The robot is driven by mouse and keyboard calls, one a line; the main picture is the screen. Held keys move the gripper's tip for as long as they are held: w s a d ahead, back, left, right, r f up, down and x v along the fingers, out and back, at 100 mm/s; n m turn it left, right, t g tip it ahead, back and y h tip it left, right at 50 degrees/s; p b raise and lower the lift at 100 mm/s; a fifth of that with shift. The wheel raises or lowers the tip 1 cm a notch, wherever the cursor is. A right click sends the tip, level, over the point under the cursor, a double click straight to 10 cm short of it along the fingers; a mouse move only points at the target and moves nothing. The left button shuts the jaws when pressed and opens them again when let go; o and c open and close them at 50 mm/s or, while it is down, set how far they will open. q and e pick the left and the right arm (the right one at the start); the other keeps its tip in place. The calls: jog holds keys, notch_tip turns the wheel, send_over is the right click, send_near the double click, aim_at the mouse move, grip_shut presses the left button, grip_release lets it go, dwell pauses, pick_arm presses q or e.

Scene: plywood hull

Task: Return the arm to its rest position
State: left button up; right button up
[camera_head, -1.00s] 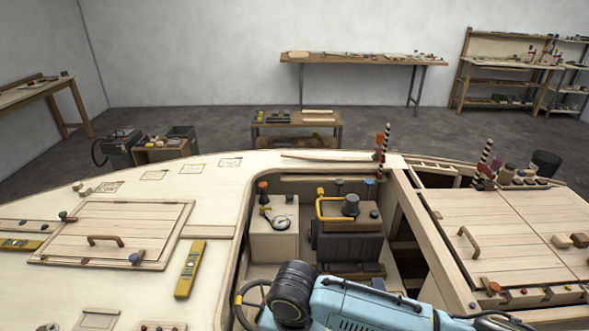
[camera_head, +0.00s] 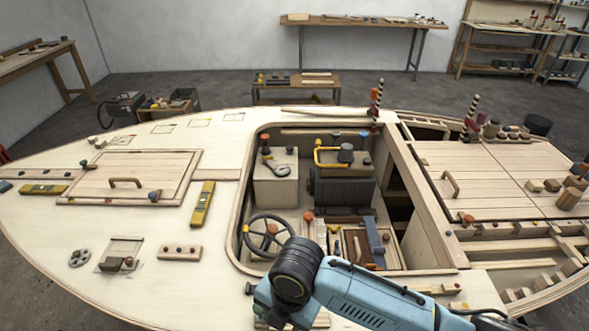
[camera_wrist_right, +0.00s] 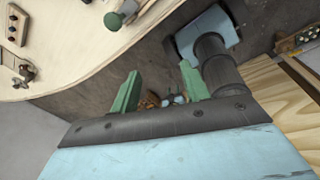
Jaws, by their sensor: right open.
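My right arm (camera_head: 365,295), pale blue with a black joint, reaches in from the lower right of the head view, in front of the plywood hull (camera_head: 330,285). Its jaws cannot be made out there. In the right wrist view my right gripper (camera_wrist_right: 158,94) shows two green fingers spread apart. Nothing is clearly held between them; small brown and blue things show beyond the gap, too small to name. The hull's pale deck edge (camera_wrist_right: 70,70) and a green knob (camera_wrist_right: 113,20) lie beyond the fingers at upper left. My left gripper is out of view.
The open cockpit holds a steering wheel (camera_head: 268,236), a white box (camera_head: 275,185) and a dark engine-like unit (camera_head: 340,190). A yellow level (camera_head: 202,203) and hatch (camera_head: 128,176) lie on the left deck.

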jog(key=s+d+m+t+h, duration=0.1)
jog(key=s+d+m, duration=0.3)
jog(key=d+m, duration=0.5)
jog(key=s+d+r+m+t, duration=0.1)
jog(key=s+d+m, duration=0.3)
jog(key=d+m, duration=0.45)
jog(key=s+d+m+t+h, duration=0.1)
jog(key=s+d+m+t, duration=0.1)
jog(key=s+d+m, duration=0.65)
jog(key=w+a+f+m+g+b, duration=0.15)
jog(key=f+b, duration=0.25)
jog(key=f, duration=1.1)
jog(key=w+f+m+b, duration=0.1)
jog(key=w+f+b, duration=0.15)
jog(key=f, duration=1.25)
pick_arm(q)
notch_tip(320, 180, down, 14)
jog(key=b, duration=0.7)
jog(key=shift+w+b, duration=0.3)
jog(key=shift+b, duration=0.05)
pick_arm(e)
jog(key=s+d+f, duration=0.1)
jog(key=s+f, duration=0.8)
jog(key=f, duration=0.2)
jog(key=s+d+f+g, duration=0.1)
jog(key=s+f, duration=0.8)
jog(key=f, duration=0.3)
jog(key=shift+d+f, duration=0.3)
jog(key=shift+d, duration=0.1)
